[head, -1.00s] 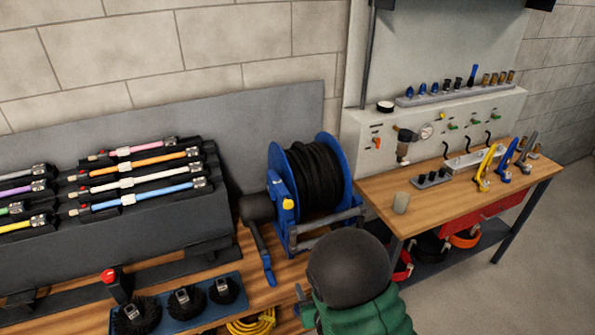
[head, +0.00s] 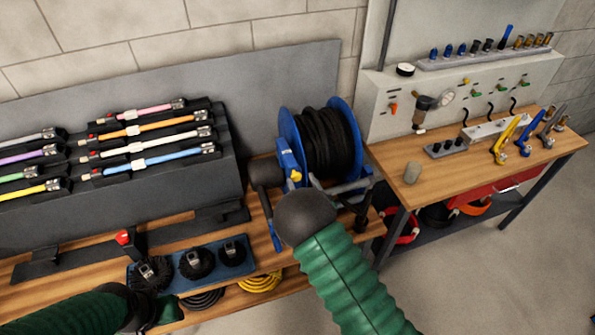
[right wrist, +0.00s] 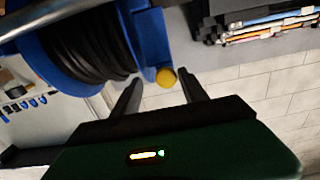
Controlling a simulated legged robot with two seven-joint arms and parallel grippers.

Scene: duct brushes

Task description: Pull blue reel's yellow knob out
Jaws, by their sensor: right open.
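The blue reel (head: 289,131), wound with black hose, stands at the back of the bench in the head view and fills the upper left of the right wrist view (right wrist: 142,30). Its yellow knob (head: 296,176) shows low on the frame's side. In the right wrist view the knob (right wrist: 166,77) lies just beyond and between the fingertips of my right gripper (right wrist: 158,77). This gripper is open and empty, with no clear contact. In the head view my right arm's dark joint hides most of it. My left arm enters at the lower left; its fingers do not show.
A rack of coloured rods (head: 150,153) stands left of the reel. A blue tray (head: 215,272) with black brushes lies in front. Floor at the lower right is clear.

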